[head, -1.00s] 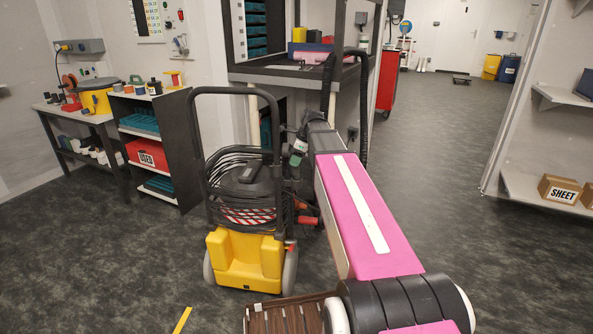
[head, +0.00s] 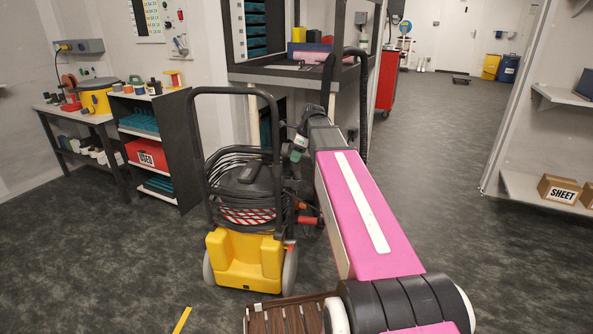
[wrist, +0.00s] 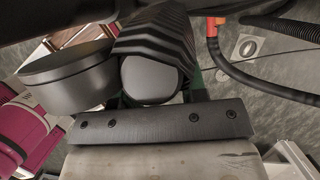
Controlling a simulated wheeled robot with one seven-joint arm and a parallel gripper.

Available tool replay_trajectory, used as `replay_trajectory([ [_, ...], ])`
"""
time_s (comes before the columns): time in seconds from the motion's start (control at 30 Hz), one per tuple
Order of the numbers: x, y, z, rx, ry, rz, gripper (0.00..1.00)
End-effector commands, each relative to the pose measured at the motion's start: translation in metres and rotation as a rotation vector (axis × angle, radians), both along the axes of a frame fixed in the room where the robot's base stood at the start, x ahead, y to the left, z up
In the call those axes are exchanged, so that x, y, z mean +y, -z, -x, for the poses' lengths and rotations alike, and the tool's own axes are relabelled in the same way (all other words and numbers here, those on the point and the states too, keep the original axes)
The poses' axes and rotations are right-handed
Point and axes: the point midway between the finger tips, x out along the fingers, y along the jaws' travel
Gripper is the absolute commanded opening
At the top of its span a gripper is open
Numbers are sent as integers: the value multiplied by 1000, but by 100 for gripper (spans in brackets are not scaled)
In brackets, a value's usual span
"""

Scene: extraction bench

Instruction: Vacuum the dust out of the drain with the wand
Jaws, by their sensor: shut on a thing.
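My gripper (wrist: 152,112) shows close up in the wrist view, shut on a dark ribbed piece (wrist: 158,35) that appears to be part of the wand. The wand's tip is not clear to me. In the head view my pink arm covers most of the gripper area. A yellow wheeled machine (head: 245,260), apparently the vacuum, stands left of my arm. Black hose (head: 364,110) shows beyond the arm, and ribbed black hose (wrist: 283,27) crosses the right of the wrist view. A small round fitting on the floor (wrist: 248,47) may be the drain; dust cannot be made out.
A dark shelf rack (head: 184,150) with a red USED bin (head: 147,153) and a workbench (head: 88,118) stand at the left. A framed bench (head: 290,76) stands behind the machine. A red cabinet (head: 387,78) is beyond it. Open floor lies at right, beside wall shelves (head: 545,195).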

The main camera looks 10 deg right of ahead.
Motion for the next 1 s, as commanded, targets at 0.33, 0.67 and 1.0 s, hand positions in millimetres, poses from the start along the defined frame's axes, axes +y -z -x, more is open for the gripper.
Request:
replay_trajectory([
  [0.33,1,5,7,8,-7,-1,0],
  [0.67,0,14,8,10,-7,3,0],
  [1.0,0,23,8,10,-6,4,0],
])
